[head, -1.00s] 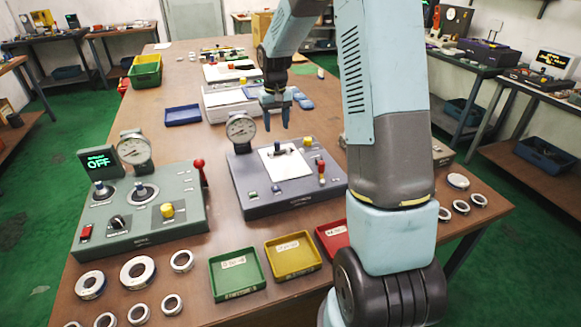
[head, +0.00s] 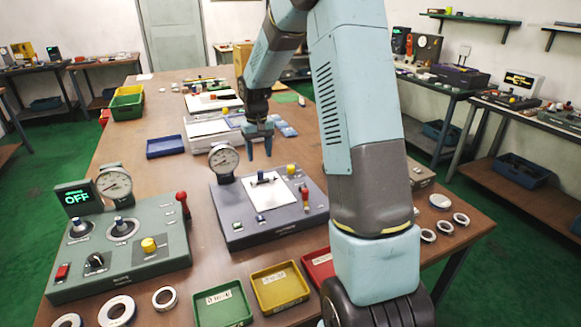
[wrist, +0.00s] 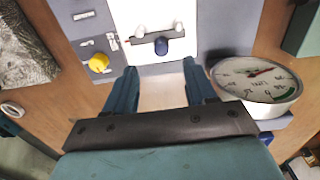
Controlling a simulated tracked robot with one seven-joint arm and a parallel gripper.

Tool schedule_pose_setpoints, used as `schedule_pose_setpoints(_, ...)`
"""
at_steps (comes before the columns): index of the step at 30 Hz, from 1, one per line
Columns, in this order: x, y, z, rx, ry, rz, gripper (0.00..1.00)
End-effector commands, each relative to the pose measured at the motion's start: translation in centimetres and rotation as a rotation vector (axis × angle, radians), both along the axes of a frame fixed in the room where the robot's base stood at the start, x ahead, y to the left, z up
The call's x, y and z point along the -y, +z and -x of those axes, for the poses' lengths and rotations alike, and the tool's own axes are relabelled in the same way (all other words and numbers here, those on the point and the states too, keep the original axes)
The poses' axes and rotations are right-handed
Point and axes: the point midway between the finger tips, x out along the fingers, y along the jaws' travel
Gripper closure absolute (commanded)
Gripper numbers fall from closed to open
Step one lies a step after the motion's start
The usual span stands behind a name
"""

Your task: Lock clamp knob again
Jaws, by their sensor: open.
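A dark grey fixture (head: 240,232) stands mid-bench with a white plate (head: 272,202) on top. A blue knob (wrist: 161,46) sits on a dark bar over the plate. A yellow knob (wrist: 98,63) is beside the plate; it also shows in the head view (head: 291,170). I cannot tell which is the clamp knob. A red-handled lever (head: 305,194) stands at the fixture's right. My gripper (head: 260,155) is open and empty, pointing down above the fixture's far side. In the wrist view my gripper (wrist: 160,76) has its fingers apart, with the blue knob beyond the gap between them.
A round dial gauge (head: 224,160) stands at the fixture's far left corner, close beside my gripper in the wrist view (wrist: 257,80). A green panel (head: 120,250) with an OFF display (head: 78,197) is left. Green (head: 222,303), yellow (head: 280,288) and red (head: 318,267) trays lie in front.

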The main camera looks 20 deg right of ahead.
Motion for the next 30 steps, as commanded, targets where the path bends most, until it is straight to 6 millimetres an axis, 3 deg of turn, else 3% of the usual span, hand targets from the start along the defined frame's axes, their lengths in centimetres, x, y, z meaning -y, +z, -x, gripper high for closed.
schedule_pose_setpoints(5, 1.1, 0.3, -1.0, -0.037, 0.170, 0.048, 0.45)
schedule_pose_setpoints(18, 5.9, 2.9, -4.1, -0.270, 0.805, 0.200, 0.45)
schedule_pose_setpoints(25, 6.9, 3.7, -4.6, -0.336, 0.933, 0.221, 0.45)
schedule_pose_setpoints(30, 7.3, 2.7, -4.3, -0.343, 0.940, 0.220, 0.45)
